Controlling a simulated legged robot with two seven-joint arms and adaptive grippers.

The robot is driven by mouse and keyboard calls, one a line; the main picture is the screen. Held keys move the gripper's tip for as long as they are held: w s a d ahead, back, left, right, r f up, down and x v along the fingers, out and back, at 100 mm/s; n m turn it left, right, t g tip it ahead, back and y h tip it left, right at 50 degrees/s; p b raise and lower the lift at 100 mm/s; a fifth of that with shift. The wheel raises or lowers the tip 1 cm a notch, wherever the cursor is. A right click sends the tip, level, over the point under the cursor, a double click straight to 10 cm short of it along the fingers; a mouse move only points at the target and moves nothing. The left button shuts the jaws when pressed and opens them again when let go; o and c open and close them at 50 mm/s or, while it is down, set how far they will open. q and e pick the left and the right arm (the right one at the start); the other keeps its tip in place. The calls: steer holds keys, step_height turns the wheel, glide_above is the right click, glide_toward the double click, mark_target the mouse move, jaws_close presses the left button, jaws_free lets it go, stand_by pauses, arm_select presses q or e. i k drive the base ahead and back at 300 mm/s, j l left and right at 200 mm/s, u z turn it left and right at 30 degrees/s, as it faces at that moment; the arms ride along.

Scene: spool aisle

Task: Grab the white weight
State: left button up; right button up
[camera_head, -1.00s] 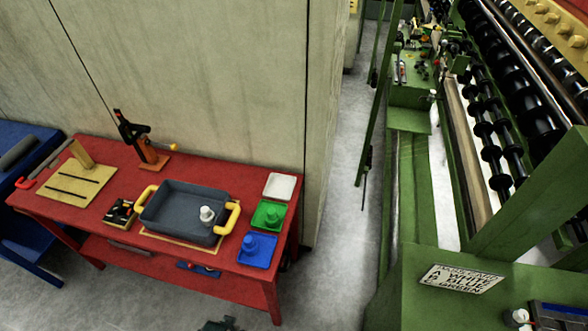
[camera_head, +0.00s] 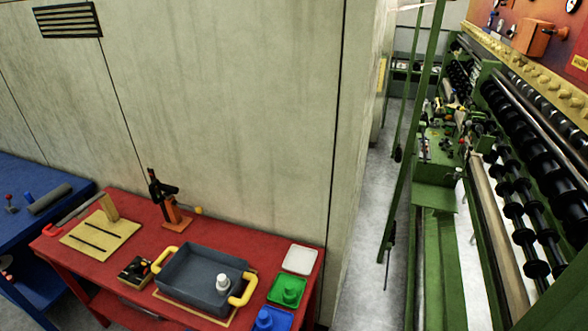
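The white weight (camera_head: 223,284) is a small knobbed piece standing in the right part of a dark grey tray (camera_head: 185,272) with two yellow handles. The tray sits on the red table (camera_head: 142,216) at the lower left. To its right are a white square dish (camera_head: 300,259) that looks empty, a green dish (camera_head: 275,292) with a green weight (camera_head: 289,295), and a blue dish (camera_head: 286,318) with a blue weight (camera_head: 264,317), partly cut off at the bottom edge. Neither of my grippers is in view.
A blue table (camera_head: 50,210) adjoins on the left. A lever tool (camera_head: 170,205) and a wooden board (camera_head: 100,232) stand on the red table. A pale wall (camera_head: 230,100) rises behind it. Green machinery (camera_head: 435,250) lines the right, with a clear floor strip (camera_head: 366,220) between.

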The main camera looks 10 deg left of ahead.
mark_target(223, 285)
steer(key=j+z, duration=0.1)
steer(key=z, duration=0.6)
steer(key=k+j+z, duration=0.1)
steer(key=j+z, duration=0.2)
steer(key=k+j+z, duration=0.15)
steer(key=j+z, duration=0.15)
steer(key=j, duration=0.15)
steer(key=k+j+z, duration=0.2)
steer(key=j+z, duration=0.15)
steer(key=k+j+z, duration=0.3)
steer(key=i, duration=0.1)
